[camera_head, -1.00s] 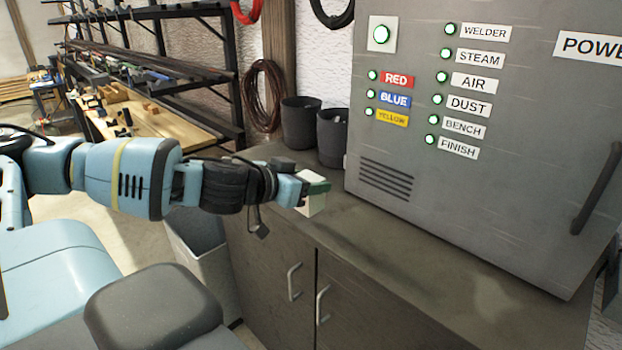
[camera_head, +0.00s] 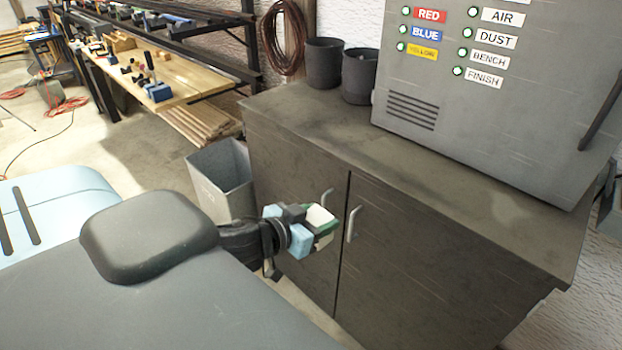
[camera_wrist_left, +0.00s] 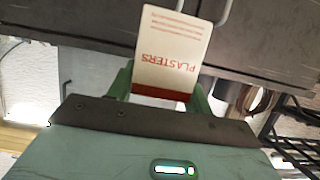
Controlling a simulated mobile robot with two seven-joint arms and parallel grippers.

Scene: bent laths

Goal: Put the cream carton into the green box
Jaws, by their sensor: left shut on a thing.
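The cream carton (camera_head: 319,215) is held in my left gripper (camera_head: 312,232), in front of the dark cabinet doors and below the counter's top in the head view. In the left wrist view the carton (camera_wrist_left: 172,48) shows red PLASTERS lettering, upside down in the picture, and a dark red band by the fingers. The green fingers of my left gripper (camera_wrist_left: 162,92) are shut on its two sides. No green box shows in either view. My right gripper is not in view.
The dark cabinet (camera_head: 300,180) stands close behind the carton. On its counter (camera_head: 440,160) are two dark pots (camera_head: 323,63) and the grey power cabinet (camera_head: 480,115). A grey bin (camera_head: 222,178) stands left of the cabinet. A wooden workbench (camera_head: 160,80) is farther back.

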